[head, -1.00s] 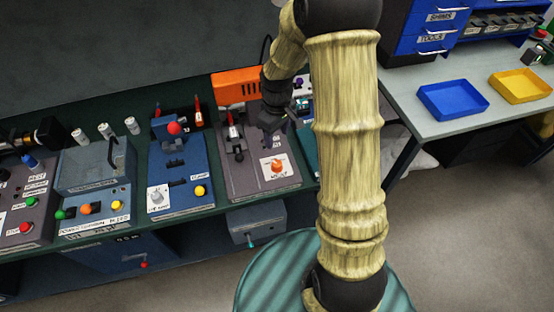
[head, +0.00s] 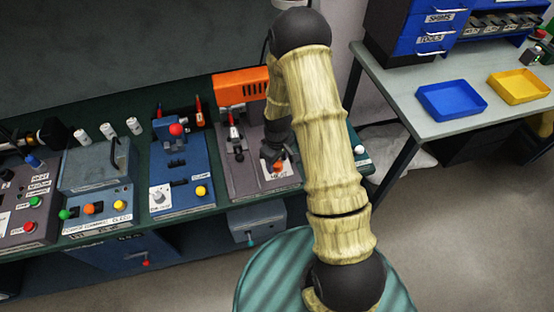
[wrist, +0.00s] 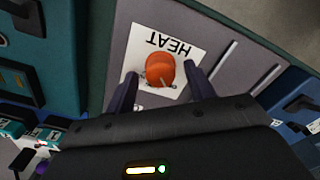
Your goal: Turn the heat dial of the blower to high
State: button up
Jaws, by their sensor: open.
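The orange heat dial (wrist: 160,70) sits on a white plate (wrist: 185,38) marked HEAT, which reads upside down in the wrist view. The dial also shows in the head view (head: 278,166), at the front right of the grey blower panel (head: 240,181). My gripper (wrist: 159,85) is open, with one finger to each side of the dial. I cannot tell whether the fingers touch it. In the head view my gripper (head: 274,155) is over the dial and partly covers the plate. The dial's pointer mark and setting are too small to read.
The orange blower body (head: 241,86) stands behind the panel. A blue station (head: 181,180) with red, white and yellow knobs is to the left. A teal unit (wrist: 52,55) shows at the left in the wrist view. Blue (head: 451,112) and yellow (head: 519,98) trays stand on the right table.

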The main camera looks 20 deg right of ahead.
jog(key=c, duration=1)
jog(key=shift+m, duration=0.4)
jog(key=m+b, duration=0.1)
jog(key=m, duration=0.2)
jog(key=shift+m, duration=0.3)
jog(key=m+b, duration=0.1)
jog(key=m, duration=0.3)
jog(key=shift+m, duration=0.3)
jog(key=m, duration=0.9)
jog(key=shift+p, duration=0.35)
